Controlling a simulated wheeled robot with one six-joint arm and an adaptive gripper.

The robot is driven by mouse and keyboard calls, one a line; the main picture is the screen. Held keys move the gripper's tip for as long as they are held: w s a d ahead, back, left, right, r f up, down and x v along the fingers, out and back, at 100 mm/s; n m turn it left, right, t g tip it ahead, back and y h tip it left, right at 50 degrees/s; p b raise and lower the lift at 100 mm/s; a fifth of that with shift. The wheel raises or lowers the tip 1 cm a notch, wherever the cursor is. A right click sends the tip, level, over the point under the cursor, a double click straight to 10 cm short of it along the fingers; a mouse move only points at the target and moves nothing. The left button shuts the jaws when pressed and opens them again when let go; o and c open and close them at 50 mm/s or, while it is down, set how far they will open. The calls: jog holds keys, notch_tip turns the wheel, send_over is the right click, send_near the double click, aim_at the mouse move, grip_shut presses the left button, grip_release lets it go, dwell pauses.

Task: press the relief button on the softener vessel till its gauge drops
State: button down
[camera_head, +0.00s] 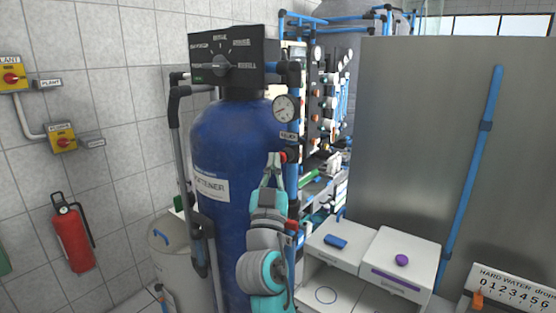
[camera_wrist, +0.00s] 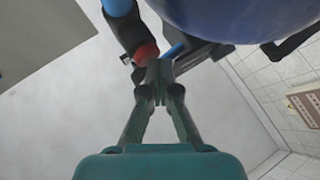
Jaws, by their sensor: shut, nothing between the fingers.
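The softener vessel (camera_head: 222,135) is a tall blue tank with a black control head (camera_head: 232,62) on top. Its round white gauge (camera_head: 285,108) sits on the pipe at the upper right; the needle is too small to read surely. Below it are a small RELIEF label (camera_head: 288,135) and the red relief button (camera_head: 284,157). My gripper (camera_head: 272,157) is shut and empty, its tips right beside the button. In the wrist view the fingertips (camera_wrist: 156,72) lie just below the red button (camera_wrist: 146,54), overlapping its edge. I cannot tell whether they touch it or whether it is pressed.
Blue and dark pipe runs close along the vessel's right side. White boxes (camera_head: 400,262) stand to the right, before a large grey panel (camera_head: 430,150). A pipe rack (camera_head: 325,100) stands behind. A fire extinguisher (camera_head: 74,236) hangs on the left wall.

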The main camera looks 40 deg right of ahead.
dwell(0.4)
jog(key=shift+s+a, duration=0.15)
jog(key=shift+a, duration=0.75)
jog(key=a, duration=0.2)
jog(key=s+a, duration=0.1)
jog(key=a, duration=0.2)
dwell(0.6)
